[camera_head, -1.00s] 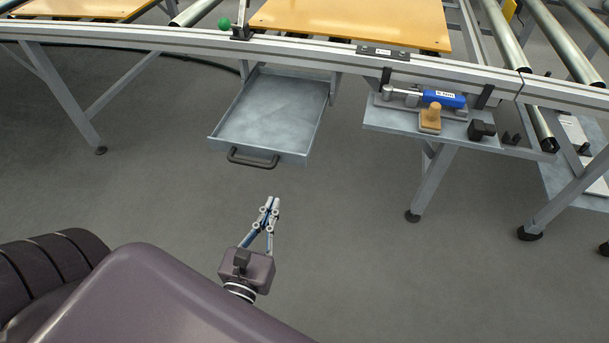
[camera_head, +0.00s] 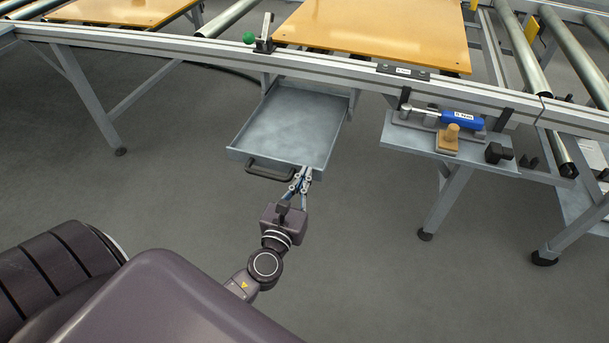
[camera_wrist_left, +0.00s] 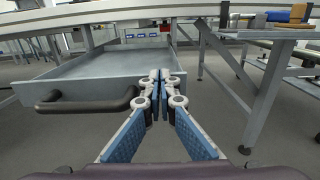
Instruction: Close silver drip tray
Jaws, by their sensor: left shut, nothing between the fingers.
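The silver drip tray (camera_head: 292,128) is pulled out below the conveyor frame and is empty. Its black handle (camera_head: 270,170) is on the front face. My left gripper (camera_head: 301,176) is shut and empty at the right end of the tray's front, just right of the handle. In the left wrist view the tray (camera_wrist_left: 100,66) and its handle (camera_wrist_left: 86,101) are left of the shut fingertips (camera_wrist_left: 162,76). I cannot tell whether the fingertips touch the tray front. My right gripper is not in view.
The conveyor's front rail (camera_head: 330,66) runs above the tray. A side shelf (camera_head: 400,136) with a blue-handled tool (camera_head: 460,119) is to the right. A grey leg (camera_head: 450,200) stands below it. The floor (camera_head: 360,270) in front is clear.

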